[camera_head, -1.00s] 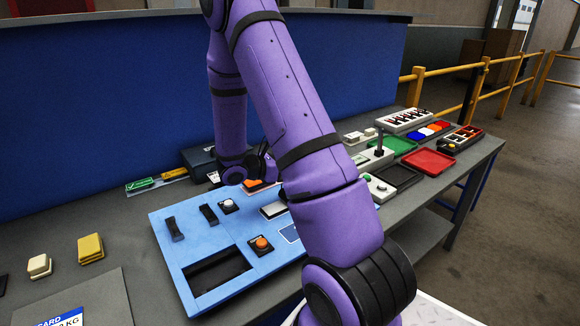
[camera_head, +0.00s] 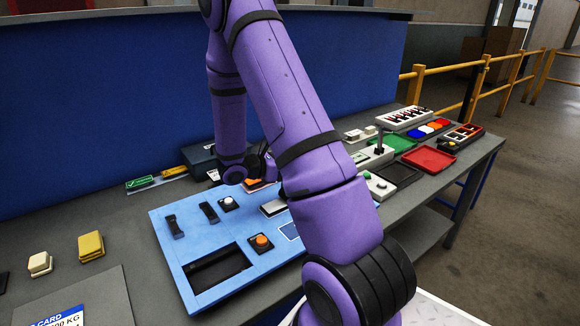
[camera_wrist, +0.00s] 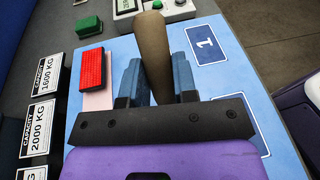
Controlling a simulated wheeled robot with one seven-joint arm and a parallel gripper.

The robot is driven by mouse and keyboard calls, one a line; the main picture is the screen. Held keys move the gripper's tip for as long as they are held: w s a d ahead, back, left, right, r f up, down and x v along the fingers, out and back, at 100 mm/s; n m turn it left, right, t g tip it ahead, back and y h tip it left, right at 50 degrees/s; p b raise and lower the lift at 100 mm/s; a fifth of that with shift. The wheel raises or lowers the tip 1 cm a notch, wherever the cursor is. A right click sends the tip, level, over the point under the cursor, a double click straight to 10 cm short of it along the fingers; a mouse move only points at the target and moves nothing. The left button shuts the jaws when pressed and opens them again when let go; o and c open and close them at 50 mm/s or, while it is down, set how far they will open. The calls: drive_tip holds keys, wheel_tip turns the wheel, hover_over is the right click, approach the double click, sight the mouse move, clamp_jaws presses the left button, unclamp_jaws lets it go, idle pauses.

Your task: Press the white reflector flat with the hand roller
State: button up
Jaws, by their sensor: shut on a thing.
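In the wrist view my gripper (camera_wrist: 156,78) is shut on a tapered brown handle, which I take as the hand roller (camera_wrist: 152,45). The handle stands up between the two blue-grey fingers, and its lower end is hidden. A red ribbed reflector (camera_wrist: 92,69) lies on a pale pink patch, left of the fingers, on the light blue panel (camera_wrist: 123,50). I cannot make out the white reflector for certain. In the head view a pale-topped block (camera_head: 273,207) sits on the panel beside my arm, which hides the gripper's tips.
The panel also bears a white button (camera_head: 228,203), an orange button (camera_head: 261,241), black levers and a dark recess (camera_head: 215,270). Capacity plates (camera_wrist: 41,128) lie left of it in the wrist view. Red (camera_head: 429,159) and green trays stand at the right. Yellow railing runs behind.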

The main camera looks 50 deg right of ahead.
drive_tip(key=shift+r, duration=3.5)
